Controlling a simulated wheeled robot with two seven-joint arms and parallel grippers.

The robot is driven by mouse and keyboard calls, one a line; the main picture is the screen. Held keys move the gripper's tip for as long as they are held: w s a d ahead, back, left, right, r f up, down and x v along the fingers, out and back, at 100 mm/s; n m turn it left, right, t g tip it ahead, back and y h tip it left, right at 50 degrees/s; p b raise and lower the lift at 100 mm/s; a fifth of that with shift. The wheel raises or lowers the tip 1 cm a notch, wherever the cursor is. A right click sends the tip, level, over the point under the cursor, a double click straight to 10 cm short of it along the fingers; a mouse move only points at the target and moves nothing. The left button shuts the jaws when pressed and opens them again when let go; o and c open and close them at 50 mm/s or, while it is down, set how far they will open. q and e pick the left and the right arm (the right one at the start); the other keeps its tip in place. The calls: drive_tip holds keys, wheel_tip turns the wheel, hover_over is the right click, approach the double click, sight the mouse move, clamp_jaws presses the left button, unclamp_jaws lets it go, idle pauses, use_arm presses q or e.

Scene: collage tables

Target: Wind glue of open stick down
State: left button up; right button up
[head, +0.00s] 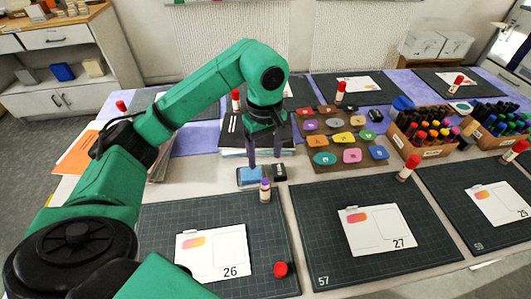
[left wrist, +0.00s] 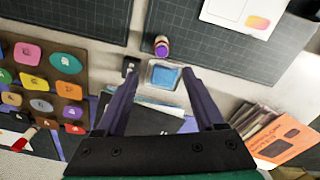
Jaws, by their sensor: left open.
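The open glue stick (head: 265,190) stands upright at the top edge of the near-left mat, with purple glue showing at its top. In the left wrist view the glue stick (left wrist: 161,46) shows from above, beyond the fingertips. Its likely cap, a red one (head: 281,269), lies apart on the mat near card 26. My left gripper (head: 264,162) is open and empty, pointing down behind the stick and apart from it. Its two spread fingers also show in the left wrist view (left wrist: 159,75). My right gripper is not in view.
A blue pad (head: 249,177) and a small black object (head: 279,173) lie close to the left fingertips. A dark stack (head: 235,136) is behind. Colored tiles on a brown board (head: 318,140) and a marker crate (head: 428,153) stand to the right. Capped glue sticks (head: 408,167) stand by other mats.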

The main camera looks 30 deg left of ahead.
sight(265, 181)
use_arm(q)
drive_tip(key=f, duration=0.1)
drive_tip(key=s+f, duration=0.1)
drive_tip(key=f, duration=0.1)
drive_tip(key=shift+s+d+f, duration=0.1)
drive_tip(key=shift+s+d, duration=0.1)
drive_tip(key=shift+d, duration=0.1)
wheel_tip(265, 181, down, 2)
drive_tip(key=shift+f+p, duration=0.15)
drive_tip(key=shift+p, duration=0.2)
drive_tip(key=f, duration=0.7)
drive_tip(key=shift+w+a+p, duration=0.1)
drive_tip(key=shift+w+p, duration=0.2)
drive_tip(key=shift+p, duration=0.1)
drive_tip(key=shift+f, duration=0.4)
drive_tip(key=c, duration=1.1)
clamp_jaws()
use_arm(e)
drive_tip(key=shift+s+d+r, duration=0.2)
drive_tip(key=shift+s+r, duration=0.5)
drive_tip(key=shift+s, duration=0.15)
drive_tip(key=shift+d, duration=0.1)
